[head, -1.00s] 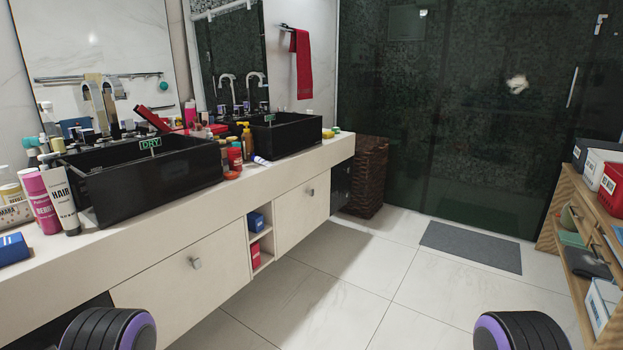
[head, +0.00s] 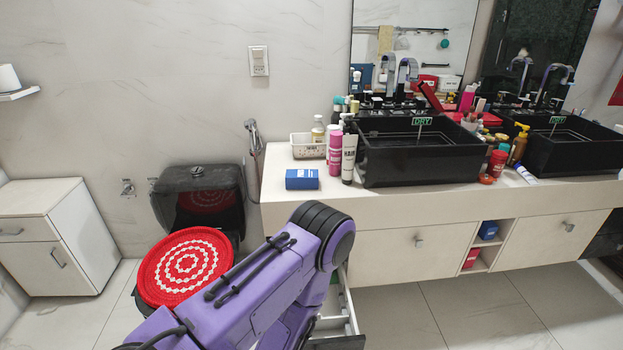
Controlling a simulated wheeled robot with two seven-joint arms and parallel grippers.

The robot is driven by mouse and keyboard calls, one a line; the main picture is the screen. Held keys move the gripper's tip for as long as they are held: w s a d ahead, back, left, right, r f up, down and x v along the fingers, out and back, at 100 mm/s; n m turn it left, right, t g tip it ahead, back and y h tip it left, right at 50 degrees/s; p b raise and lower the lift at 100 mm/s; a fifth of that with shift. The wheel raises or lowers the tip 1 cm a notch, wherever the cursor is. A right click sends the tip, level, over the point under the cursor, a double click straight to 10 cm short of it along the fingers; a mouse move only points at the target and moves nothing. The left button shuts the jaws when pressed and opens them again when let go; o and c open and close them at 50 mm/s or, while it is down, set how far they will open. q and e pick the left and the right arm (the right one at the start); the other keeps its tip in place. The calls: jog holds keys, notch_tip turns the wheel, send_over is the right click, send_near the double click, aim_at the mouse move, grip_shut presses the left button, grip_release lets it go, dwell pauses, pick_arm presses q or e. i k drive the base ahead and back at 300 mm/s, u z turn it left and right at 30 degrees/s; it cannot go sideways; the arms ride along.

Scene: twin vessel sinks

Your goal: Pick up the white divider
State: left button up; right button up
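An open drawer (head: 337,342) juts out low under the counter, largely hidden behind my purple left arm. Pale strips (head: 334,322) show inside it; one may be the white divider, but I cannot tell for sure. My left arm comes in from the bottom left and bends at a dark elbow in front of the counter's left end. Its gripper is not in view. My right gripper is not in view either.
A black toilet with a red-and-white round cover (head: 187,267) stands left of the counter (head: 400,206). Black sinks (head: 420,160), bottles and a blue box (head: 301,179) stand on the counter. A white cabinet (head: 58,240) is at far left. The floor at lower right is clear.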

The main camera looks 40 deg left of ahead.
aim_at(322, 324)
jog(key=u, duration=1.25)
